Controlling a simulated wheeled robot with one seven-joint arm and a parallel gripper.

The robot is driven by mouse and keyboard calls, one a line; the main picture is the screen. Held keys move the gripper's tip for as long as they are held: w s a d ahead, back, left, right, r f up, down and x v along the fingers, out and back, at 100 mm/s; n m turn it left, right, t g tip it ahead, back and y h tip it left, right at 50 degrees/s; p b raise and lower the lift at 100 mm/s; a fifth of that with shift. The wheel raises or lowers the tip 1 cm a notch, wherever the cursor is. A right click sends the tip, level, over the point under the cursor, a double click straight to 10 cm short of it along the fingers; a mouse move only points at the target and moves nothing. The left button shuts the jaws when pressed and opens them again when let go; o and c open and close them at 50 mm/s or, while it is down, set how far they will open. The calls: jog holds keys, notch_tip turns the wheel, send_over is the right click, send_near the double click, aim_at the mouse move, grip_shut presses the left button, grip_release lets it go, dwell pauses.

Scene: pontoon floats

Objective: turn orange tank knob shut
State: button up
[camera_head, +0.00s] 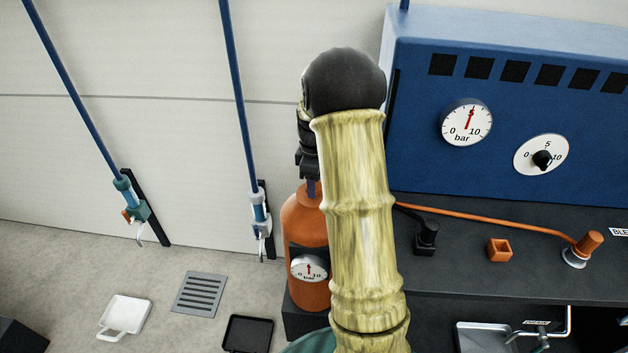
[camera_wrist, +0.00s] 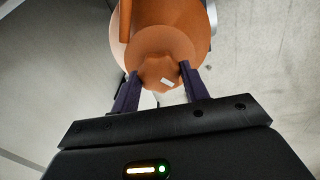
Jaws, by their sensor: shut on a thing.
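The orange tank (camera_head: 307,225) stands upright against the wall, left of the blue cabinet. A round white gauge marked bar (camera_head: 309,268) is on its front. My arm hides its right side in the head view. My gripper (camera_wrist: 158,90) is over the tank's top in the wrist view, its two dark fingers shut on the orange knob (camera_wrist: 160,72), one on each side. The knob has a small white mark on it. The tank's body (camera_wrist: 185,15) shows behind the knob. In the head view the knob is hidden behind my gripper and arm.
The blue cabinet (camera_head: 500,60) with a gauge (camera_head: 466,122) and a dial (camera_head: 541,155) stands right, above a dark bench (camera_head: 450,265) with an orange hose. A white tray (camera_head: 125,315) and a dark tray (camera_head: 248,333) lie below.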

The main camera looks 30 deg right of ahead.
jog(key=m+p, duration=0.1)
jog(key=m, duration=0.3)
jog(key=shift+r, duration=0.15)
jog(key=m+p, duration=0.1)
jog(key=m, duration=0.2)
jog(key=shift+m+p, duration=0.3)
jog(key=m+p, duration=0.2)
jog(key=m, duration=0.5)
jog(key=m+p, duration=0.2)
jog(key=m, duration=0.3)
jog(key=shift+m, duration=0.4)
jog(key=m+p, duration=0.2)
jog(key=m, duration=0.3)
jog(key=shift+m, duration=0.3)
jog(key=o, duration=1)
